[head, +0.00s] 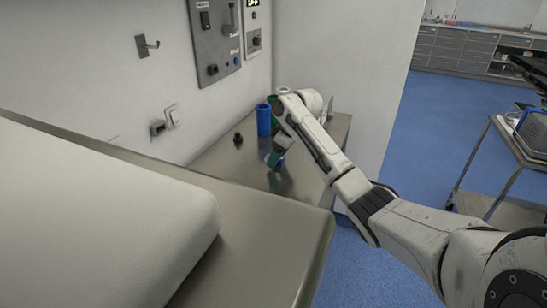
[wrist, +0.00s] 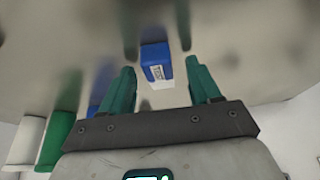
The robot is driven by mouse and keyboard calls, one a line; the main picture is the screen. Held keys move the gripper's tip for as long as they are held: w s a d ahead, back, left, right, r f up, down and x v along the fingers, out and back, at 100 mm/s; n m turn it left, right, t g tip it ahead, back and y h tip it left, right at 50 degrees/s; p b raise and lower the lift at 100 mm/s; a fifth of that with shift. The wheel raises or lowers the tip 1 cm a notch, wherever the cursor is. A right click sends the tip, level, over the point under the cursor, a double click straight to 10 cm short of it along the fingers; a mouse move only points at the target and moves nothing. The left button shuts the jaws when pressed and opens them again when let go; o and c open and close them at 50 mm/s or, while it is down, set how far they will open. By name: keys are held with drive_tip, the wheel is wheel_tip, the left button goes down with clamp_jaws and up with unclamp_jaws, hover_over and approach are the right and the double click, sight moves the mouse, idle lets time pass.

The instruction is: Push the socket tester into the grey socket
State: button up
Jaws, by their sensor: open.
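A small blue block with a white label (wrist: 156,66), which looks like the socket tester, lies on the steel tabletop. In the wrist view it is between and just beyond my green fingertips, with gaps on both sides. My gripper (wrist: 161,72) is open and empty, pointing down. In the head view my gripper (head: 273,159) is low over the small steel table, and the block there is mostly hidden by the fingers. A grey socket (head: 157,128) is on the wall at left, beside a white switch plate (head: 173,116).
A blue cylinder (head: 264,120) stands at the back of the steel table (head: 215,157), with green and white ones behind my arm. A small dark object (head: 238,138) stands left of my gripper. A padded operating table (head: 90,210) fills the left foreground.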

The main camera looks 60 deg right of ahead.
drive_tip(key=shift+f, duration=0.1)
drive_tip(key=shift+c, duration=0.2)
drive_tip(key=c, duration=1.1)
drive_tip(key=shift+r, duration=0.6)
drive_tip(key=s+a+r+p, duration=0.2)
drive_tip(key=s+r+p, duration=0.2)
drive_tip(key=s+r, duration=0.8)
drive_tip(key=shift+s+p, duration=0.35)
drive_tip(key=shift+s, duration=0.55)
drive_tip(key=shift+f, duration=0.1)
